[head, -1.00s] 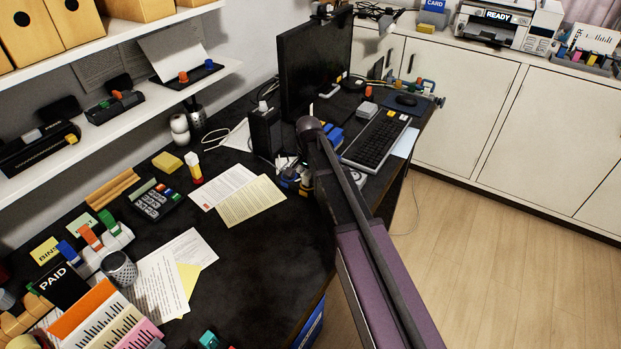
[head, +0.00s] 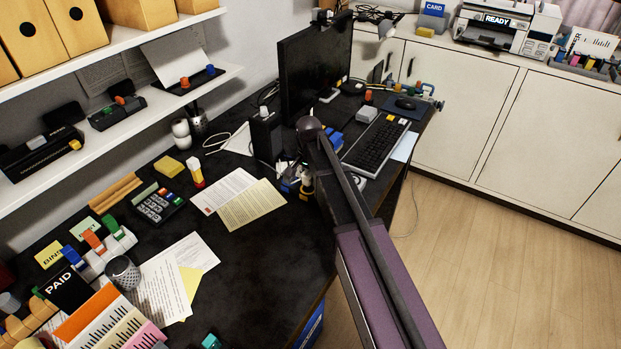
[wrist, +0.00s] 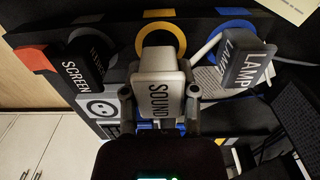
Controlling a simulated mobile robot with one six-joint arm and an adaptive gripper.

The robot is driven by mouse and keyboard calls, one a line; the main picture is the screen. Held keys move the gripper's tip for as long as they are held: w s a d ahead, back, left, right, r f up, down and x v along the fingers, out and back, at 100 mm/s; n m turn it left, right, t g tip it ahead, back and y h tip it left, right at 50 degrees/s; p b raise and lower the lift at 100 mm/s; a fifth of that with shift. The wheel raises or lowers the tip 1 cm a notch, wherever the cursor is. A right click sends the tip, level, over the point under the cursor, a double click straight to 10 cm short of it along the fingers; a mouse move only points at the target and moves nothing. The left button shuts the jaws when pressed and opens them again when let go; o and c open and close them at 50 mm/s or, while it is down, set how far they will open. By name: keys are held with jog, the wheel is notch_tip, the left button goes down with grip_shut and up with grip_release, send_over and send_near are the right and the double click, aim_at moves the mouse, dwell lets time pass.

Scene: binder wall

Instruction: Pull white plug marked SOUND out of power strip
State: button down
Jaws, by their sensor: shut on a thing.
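In the wrist view the white plug marked SOUND (wrist: 158,82) sits between the two fingers of my gripper (wrist: 160,108), which is shut on its sides. A yellow ring (wrist: 178,28) on the dark power strip (wrist: 113,22) shows behind it. I cannot tell whether its pins are in the socket. A black plug marked SCREEN (wrist: 78,68) is to the left, near a red-orange patch. A grey plug marked LAMP (wrist: 247,66) is to the right, by a blue ring. In the head view my arm mostly hides the strip area.
In the head view a tall black box (head: 266,136) stands left of my arm, with the monitor (head: 312,70) behind and the keyboard (head: 376,141) to the right. Papers (head: 250,205) lie in front to the left. A white cable (wrist: 208,45) runs close to the LAMP plug.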

aim_at(308, 172)
jog(key=shift+r, duration=0.1)
dwell(0.3)
notch_tip(308, 172, up, 5)
jog(key=p, duration=0.5)
jog(key=shift+w, duration=0.1)
jog(key=shift+a, duration=0.1)
dwell(0.4)
